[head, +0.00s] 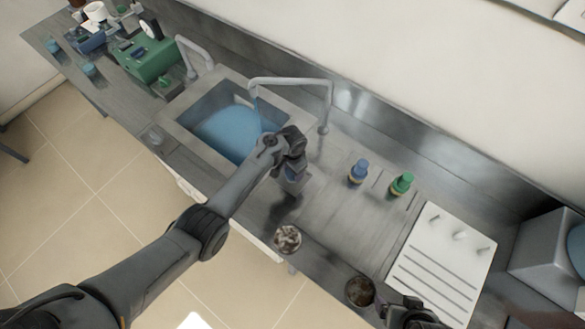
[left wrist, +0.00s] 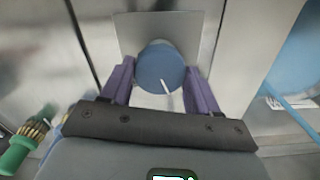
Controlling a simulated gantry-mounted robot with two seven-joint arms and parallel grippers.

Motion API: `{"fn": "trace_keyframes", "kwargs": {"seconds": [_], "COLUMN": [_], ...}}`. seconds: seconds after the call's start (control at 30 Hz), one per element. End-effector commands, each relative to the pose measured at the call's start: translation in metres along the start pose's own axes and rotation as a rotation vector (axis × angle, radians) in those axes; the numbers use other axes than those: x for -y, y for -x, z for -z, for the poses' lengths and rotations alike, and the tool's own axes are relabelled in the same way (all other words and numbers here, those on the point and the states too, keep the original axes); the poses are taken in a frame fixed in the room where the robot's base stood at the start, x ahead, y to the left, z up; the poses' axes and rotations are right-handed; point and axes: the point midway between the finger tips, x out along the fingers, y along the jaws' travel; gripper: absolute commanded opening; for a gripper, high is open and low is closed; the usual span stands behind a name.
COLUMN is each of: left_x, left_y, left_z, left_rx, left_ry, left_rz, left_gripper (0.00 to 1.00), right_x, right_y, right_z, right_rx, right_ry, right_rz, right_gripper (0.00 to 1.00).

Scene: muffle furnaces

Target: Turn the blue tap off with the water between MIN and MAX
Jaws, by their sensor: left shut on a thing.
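The blue tap knob (left wrist: 160,68) has a white pointer line and sits in front of a square metal plate in the left wrist view. My left gripper (left wrist: 160,88) is shut on it, with purple fingers on either side. In the head view this gripper (head: 291,170) is at the sink's right front corner and mostly hides the knob. Blue water (head: 228,128) lies in the sink (head: 177,130), and a thin blue stream seems to fall from the spout (head: 285,82). A pale label (left wrist: 284,102) is too small to read. My right gripper (head: 412,314) is partly visible at the bottom edge.
A blue-topped item (head: 358,172) and a green-topped item (head: 402,184) stand right of the sink. A white grooved board (head: 440,265) lies further right. Two round dishes (head: 287,238) (head: 359,290) are near the front edge. Green equipment (head: 150,62) stands at the left.

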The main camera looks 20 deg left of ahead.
Motion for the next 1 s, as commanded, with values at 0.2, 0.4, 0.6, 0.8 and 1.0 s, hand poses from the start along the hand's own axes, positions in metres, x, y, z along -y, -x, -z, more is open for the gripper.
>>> {"fn": "trace_keyframes", "kwargs": {"seconds": [0.2,0.4,0.6,0.8,1.0], "left_x": [0.0009,0.0014,0.0013,0.0014,0.0019], "left_y": [0.0014,0.0004,-0.0001,-0.0006,-0.0011], "left_z": [-0.0003,-0.0005,0.0001,0.0004,0.0005], "left_rx": [0.002,0.002,0.001,0.001,0.001], "left_ry": [-0.201,-0.392,-0.583,-0.774,-0.963], "left_rz": [0.000,0.000,0.001,0.001,0.001], "left_gripper": [0.30,0.30,0.30,0.30,0.30], "right_x": [-0.0005,-0.0002,0.0008,0.0016,0.0019], "right_y": [0.0085,0.0112,0.0114,0.0094,0.0053], "right_z": [0.0028,0.0038,0.0041,0.0037,0.0025], "right_rx": [0.000,-0.001,-0.001,-0.002,-0.002], "right_ry": [0.001,-0.001,-0.005,-0.008,-0.009], "right_rz": [-0.001,0.001,0.004,0.007,0.007], "right_gripper": [0.86,0.86,0.86,0.86,0.86]}}
